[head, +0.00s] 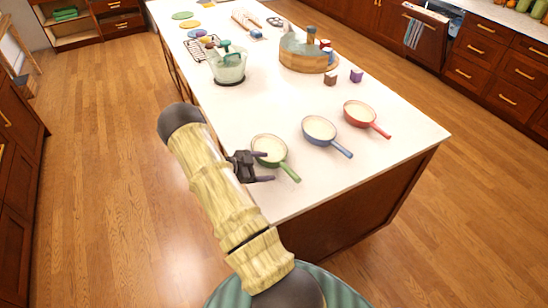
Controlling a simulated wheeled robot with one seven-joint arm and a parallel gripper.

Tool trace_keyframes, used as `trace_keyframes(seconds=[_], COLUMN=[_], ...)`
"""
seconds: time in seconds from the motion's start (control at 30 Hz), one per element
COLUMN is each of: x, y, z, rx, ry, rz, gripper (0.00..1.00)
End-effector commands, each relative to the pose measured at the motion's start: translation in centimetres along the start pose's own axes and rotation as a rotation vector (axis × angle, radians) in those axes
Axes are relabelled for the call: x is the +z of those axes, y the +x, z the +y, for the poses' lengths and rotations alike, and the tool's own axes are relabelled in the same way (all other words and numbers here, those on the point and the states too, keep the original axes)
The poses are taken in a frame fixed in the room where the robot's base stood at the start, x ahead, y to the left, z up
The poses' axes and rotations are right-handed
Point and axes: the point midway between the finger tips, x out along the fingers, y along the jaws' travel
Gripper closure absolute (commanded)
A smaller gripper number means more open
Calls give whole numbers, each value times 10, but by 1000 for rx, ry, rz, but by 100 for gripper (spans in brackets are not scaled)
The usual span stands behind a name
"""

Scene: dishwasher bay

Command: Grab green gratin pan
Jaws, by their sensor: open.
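The green gratin pan (269,149) sits on the white countertop near its left front edge, the leftmost of three pans. It has a cream inside and a green handle (289,172) pointing toward the lower right. My gripper (266,166) is open at the pan's near left side. Its dark fingers point right, one near the pan's rim and the other nearer the handle. I cannot tell whether the fingers touch the pan. Part of the pan's left side is hidden by the gripper.
A blue pan (319,129) and a red pan (360,113) stand to the right. Behind are a glass pot (229,66), a wooden round container (302,53) and small cubes (356,75). The countertop (385,160) is clear at front right.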

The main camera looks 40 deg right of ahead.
Motion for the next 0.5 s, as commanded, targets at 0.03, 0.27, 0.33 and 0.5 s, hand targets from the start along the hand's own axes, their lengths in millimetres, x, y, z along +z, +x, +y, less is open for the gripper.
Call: trace_keyframes(seconds=[0.03,0.27,0.33,0.5], x=[-3,-2,-1,2], y=[4,34,42,47], z=[0,1,0,0], rx=[1,3,1,-1], ry=[-2,-1,0,0], rz=[2,3,3,0], gripper=[22,22,22,22])
